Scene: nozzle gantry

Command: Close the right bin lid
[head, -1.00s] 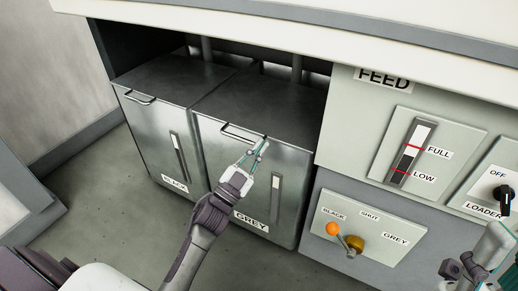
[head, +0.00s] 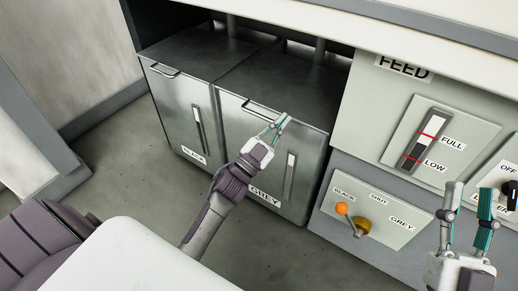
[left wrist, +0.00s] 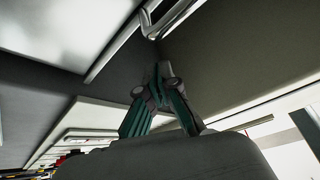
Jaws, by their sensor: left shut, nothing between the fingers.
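The right bin, labelled GREY (head: 265,155), is a dark metal box under the counter. Its lid (head: 300,85) lies flat across the top and looks closed, with a wire handle (head: 262,109) at the front edge. My left gripper (head: 281,121) is shut and empty at the bin's upper front, just right of and below the handle. Whether it touches the bin is unclear. In the left wrist view its fingertips (left wrist: 162,75) are together, below a bright handle (left wrist: 165,18). My right gripper (head: 467,205) is open and empty before the panel at the right.
The left bin, labelled BLACK (head: 180,120), stands beside it with its lid flat. A feed panel (head: 390,110) with a gauge is on the right. Below it, a selector lever with an orange knob (head: 341,208) sticks out. The counter overhangs the bins. Floor in front is clear.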

